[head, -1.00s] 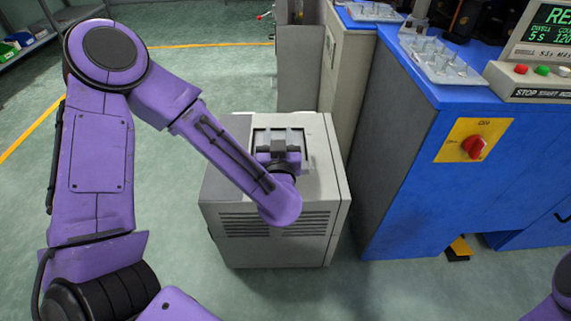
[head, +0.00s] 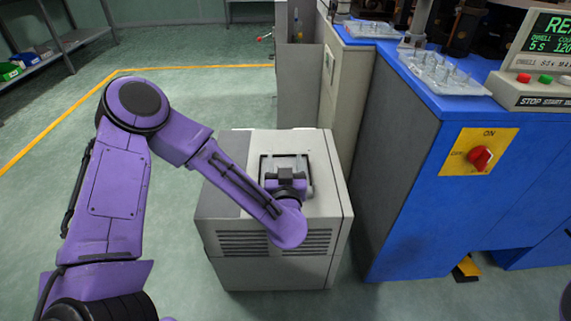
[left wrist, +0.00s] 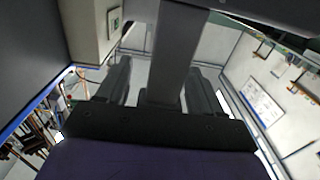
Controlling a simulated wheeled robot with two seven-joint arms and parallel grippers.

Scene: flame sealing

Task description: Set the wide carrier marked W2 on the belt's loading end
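My left gripper (head: 287,174) shows from above in the head view, over a grey cabinet's top. In the left wrist view (left wrist: 160,95) its two fingers stand apart. A grey upright bar (left wrist: 178,60) runs between them to a dark crosspiece (left wrist: 245,18); I cannot tell whether the fingers grip it. A thin dark rectangular outline (head: 262,168) surrounds the gripper in the head view; I cannot tell what it belongs to. No W2 mark is readable, so I cannot identify the wide carrier. The belt's loading end is not identifiable. My right gripper is out of view.
The grey cabinet (head: 275,265) stands left of a blue machine (head: 400,215) with a red switch (head: 480,158). Clear pegged trays (head: 445,74) and a control box (head: 535,88) sit on the machine's top. Open green floor (head: 190,100) lies left, with a shelf behind.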

